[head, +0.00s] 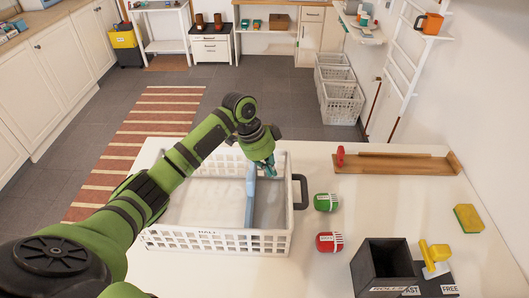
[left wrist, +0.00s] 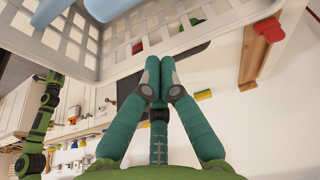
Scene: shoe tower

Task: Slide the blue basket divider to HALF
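The white basket (head: 160,236) stands on the white table, with a dark handle at its right end. Its front wall carries lettering that looks like HALF, left of the divider. The blue divider (head: 250,196) crosses the basket right of its middle; a pale blue part (left wrist: 112,8) shows at the top of the left wrist view. My left gripper (head: 268,168) is at the divider's far end, on its right side; I cannot tell whether they touch. In the left wrist view its fingers (left wrist: 152,78) are together with nothing seen between them. My right gripper is not in view.
Right of the basket lie a green ribbed object (head: 326,202) and a red one (head: 329,242). A dark open box (head: 384,268), a yellow-handled object (head: 434,254), a sponge (head: 468,218) and a wooden tray (head: 400,164) are farther right. Clear tabletop lies between them.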

